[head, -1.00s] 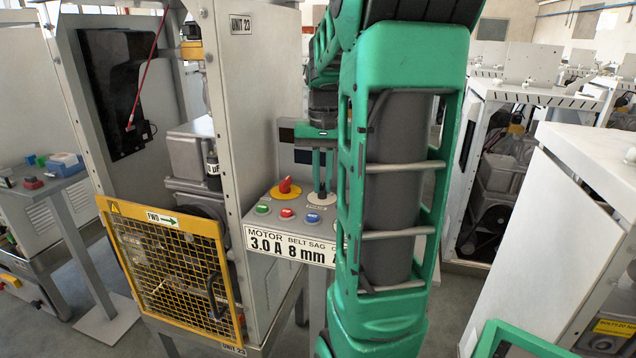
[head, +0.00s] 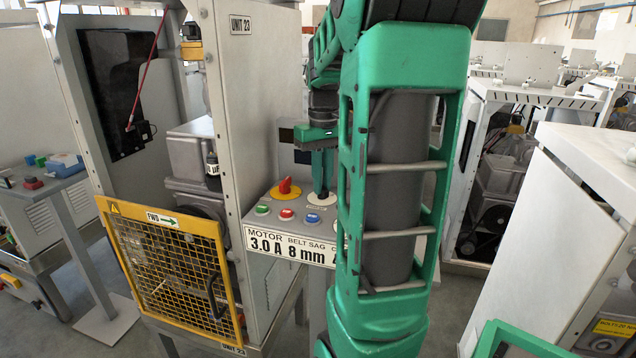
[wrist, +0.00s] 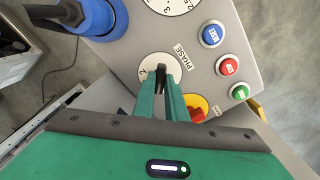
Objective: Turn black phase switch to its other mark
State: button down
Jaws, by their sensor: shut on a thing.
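The black phase switch (wrist: 160,76) stands on a white round dial (wrist: 148,66) beside the PHASE label (wrist: 181,54) in the wrist view. My gripper (wrist: 163,86) has its two green fingers on either side of the switch and is shut on it. A mark shows on the dial left of the switch; which mark the switch points at is unclear. In the head view my gripper (head: 322,178) points down onto the white dial (head: 323,199) of the grey control box, and its fingers mostly hide the switch.
A red knob (head: 284,186) on a yellow disc stands close left of my fingers. Green (head: 262,209), red (head: 286,214) and blue (head: 313,218) buttons line the box front. A tall grey cabinet wall (head: 240,110) rises at left. A blue round part (wrist: 103,18) shows in the wrist view.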

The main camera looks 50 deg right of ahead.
jog(key=shift+w, duration=0.2)
jog(key=c, duration=1.8)
grip_release()
jog(key=shift+s, duration=0.1)
notch_tip(320, 180, up, 11)
jog(key=shift+f, duration=0.15)
